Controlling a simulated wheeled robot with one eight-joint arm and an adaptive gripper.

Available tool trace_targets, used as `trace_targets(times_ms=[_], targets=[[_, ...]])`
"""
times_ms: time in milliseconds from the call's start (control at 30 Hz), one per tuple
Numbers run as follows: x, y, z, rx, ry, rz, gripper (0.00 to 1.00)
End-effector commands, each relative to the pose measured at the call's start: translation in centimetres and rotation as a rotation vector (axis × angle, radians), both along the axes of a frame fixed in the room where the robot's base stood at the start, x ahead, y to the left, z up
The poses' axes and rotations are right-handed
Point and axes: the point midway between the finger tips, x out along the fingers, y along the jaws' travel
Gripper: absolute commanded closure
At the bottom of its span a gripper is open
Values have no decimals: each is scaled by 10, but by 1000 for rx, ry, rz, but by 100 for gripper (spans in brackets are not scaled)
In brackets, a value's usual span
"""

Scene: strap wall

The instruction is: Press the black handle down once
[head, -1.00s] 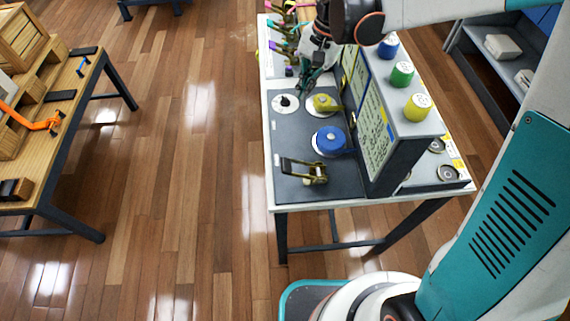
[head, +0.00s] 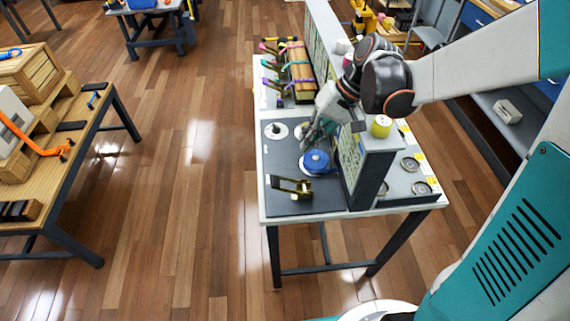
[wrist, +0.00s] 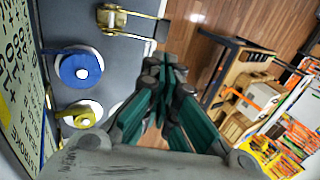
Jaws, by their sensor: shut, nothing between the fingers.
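The ratchet (head: 302,190) with the black handle (head: 284,179) sits on the dark panel at the near end of the table. In the wrist view the brass ratchet (wrist: 110,17) is at the top, with its black handle (wrist: 162,30) reaching right. My gripper (head: 306,142) is above the panel beside the blue strap spool (head: 317,161), farther back than the handle and apart from it. In the wrist view my gripper's teal fingers (wrist: 164,68) are together and empty, with the handle beyond their tips.
A sign board (head: 350,165) stands upright right of the spool, close to my gripper. A yellow spool (wrist: 82,116) shows in the wrist view. Coloured straps (head: 290,70) lie at the table's far end. A wooden workbench (head: 75,165) stands left, with clear floor between.

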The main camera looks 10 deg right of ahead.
Motion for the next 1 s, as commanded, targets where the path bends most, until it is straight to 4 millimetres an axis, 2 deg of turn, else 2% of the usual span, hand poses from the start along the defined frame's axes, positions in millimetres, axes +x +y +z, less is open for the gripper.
trace_targets(times_ms=[167,700,1000], targets=[[0,9,-17,-1,0,2,100],[2,58,-104,-1,0,2,100],[2,69,-120,-1,0,0,100]])
